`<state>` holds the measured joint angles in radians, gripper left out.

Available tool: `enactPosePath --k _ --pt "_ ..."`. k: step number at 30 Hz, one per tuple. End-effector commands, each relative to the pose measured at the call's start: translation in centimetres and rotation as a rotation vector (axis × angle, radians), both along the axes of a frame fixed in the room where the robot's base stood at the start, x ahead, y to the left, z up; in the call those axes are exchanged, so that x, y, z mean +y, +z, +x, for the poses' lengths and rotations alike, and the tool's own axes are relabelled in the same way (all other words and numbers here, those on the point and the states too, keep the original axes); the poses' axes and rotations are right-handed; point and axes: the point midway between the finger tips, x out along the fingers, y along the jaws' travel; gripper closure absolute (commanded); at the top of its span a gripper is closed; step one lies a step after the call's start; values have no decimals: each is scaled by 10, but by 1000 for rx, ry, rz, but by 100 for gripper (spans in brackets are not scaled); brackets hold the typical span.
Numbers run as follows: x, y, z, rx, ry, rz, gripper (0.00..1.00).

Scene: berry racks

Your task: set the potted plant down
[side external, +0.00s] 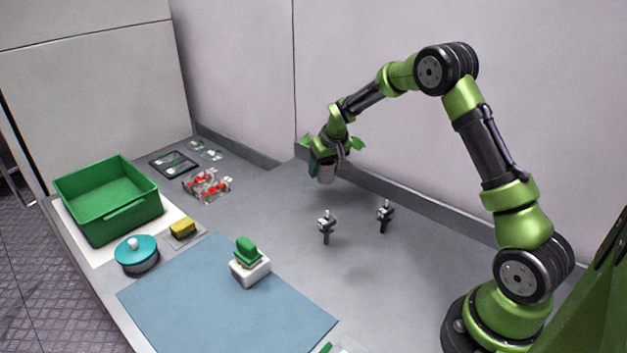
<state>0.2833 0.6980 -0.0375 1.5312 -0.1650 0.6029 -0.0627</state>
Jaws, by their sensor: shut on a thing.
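The potted plant (325,172) has a grey pot and green leaves that stick out on both sides. My gripper (326,155) is shut on it, near the back wall, right of the picture's middle. The pot appears held above the grey worktop, which shows bare beneath it. My wrist and the leaves hide much of the plant and the fingertips, so the exact grip cannot be seen.
A green crate (122,226) stands at left, with a teal-lidded pot (137,253) and a yellow sponge (183,227) near it. A white block with a green top (250,268) sits on the blue mat (215,310). Two upright black fixtures (326,226) stand on the worktop in front of the plant.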

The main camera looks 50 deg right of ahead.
Motion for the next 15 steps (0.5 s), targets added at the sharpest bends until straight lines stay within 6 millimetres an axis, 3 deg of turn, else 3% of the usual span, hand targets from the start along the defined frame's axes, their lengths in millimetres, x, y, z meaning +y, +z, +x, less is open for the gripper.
enactPosePath --k 2,9,15 --pt "-2 0 5 -2 0 -1 71" --pt "-2 -34 5 1 1 0 71" --pt "-2 -35 5 -2 0 -1 71"
